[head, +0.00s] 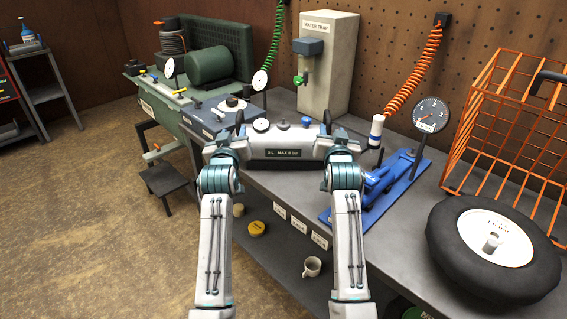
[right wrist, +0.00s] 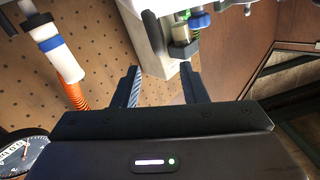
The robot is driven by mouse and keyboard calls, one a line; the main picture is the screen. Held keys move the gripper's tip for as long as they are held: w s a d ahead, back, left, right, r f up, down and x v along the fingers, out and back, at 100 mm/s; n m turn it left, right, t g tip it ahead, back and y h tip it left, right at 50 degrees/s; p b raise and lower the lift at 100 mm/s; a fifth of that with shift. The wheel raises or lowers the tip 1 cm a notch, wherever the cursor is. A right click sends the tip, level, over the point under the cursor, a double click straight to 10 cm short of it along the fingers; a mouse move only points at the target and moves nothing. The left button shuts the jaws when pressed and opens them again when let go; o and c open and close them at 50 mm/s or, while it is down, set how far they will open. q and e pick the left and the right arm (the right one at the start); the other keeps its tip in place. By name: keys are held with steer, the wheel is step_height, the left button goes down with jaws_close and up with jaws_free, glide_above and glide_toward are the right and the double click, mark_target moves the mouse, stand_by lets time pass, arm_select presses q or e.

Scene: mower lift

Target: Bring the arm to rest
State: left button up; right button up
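My two arms reach up from the bottom of the head view and fold inward near the bench edge. My left gripper (head: 240,121) shows as a small dark shape at the left end of the tank; whether its fingers are apart cannot be told. My right gripper (head: 327,121) shows as a dark shape at the tank's right end. In the right wrist view its two fingers (right wrist: 158,82) stand apart with nothing between them. The small tank (head: 282,153), labelled "2 L MAX 8 bar", is between my wrists, which partly hide it. I cannot tell whether they touch it.
A blue foot pump (head: 380,184) with a gauge (head: 430,115) stands to the right. Beyond are a black wheel (head: 490,248) and an orange wire cage (head: 515,130). The water trap (head: 325,60) is behind. A green compressor (head: 208,66) is back left. Open floor lies left.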

steer(key=shift+s, duration=0.6)
steer(key=shift+r, duration=0.1)
